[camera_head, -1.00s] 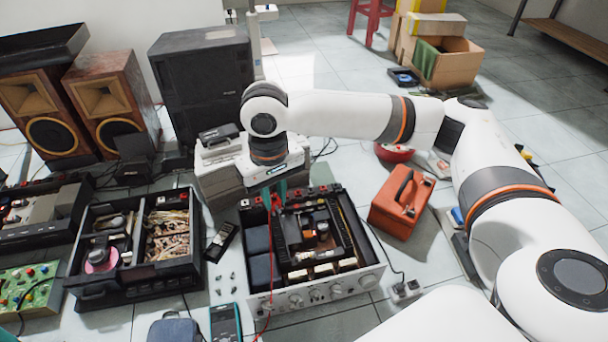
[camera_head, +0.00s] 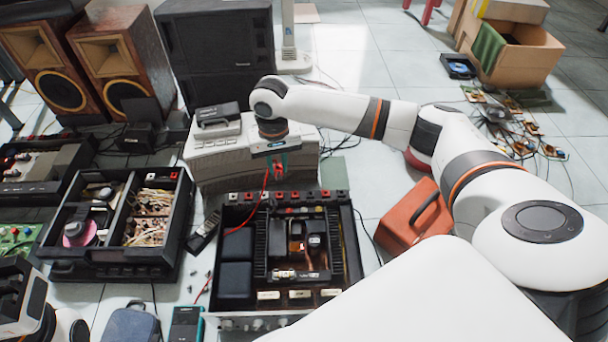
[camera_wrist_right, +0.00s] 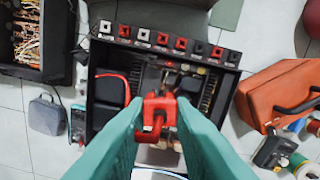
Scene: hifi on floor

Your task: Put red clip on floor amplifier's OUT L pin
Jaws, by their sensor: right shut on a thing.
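My right gripper (camera_head: 278,170) is shut on the red clip, held above the back edge of the floor amplifier (camera_head: 355,270). In the right wrist view the red clip (camera_wrist_right: 158,108) sits between the teal fingers (camera_wrist_right: 159,125), apart from the terminals. The open-topped amplifier (camera_wrist_right: 97,135) lies below it. Its rear row of red, white and black terminals (camera_wrist_right: 180,42) is in sight; their lettering is too small to read, so I cannot tell OUT L. A red wire (camera_head: 262,193) hangs from the clip. My left gripper's fingers are not visible.
A grey box-like unit (camera_head: 210,165) stands just behind the amplifier. An open black chassis (camera_head: 100,265) lies to its left and an orange case (camera_head: 400,230) to its right. A teal meter (camera_head: 187,322) lies in front. Loose cables and boards (camera_head: 510,125) lie farther right.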

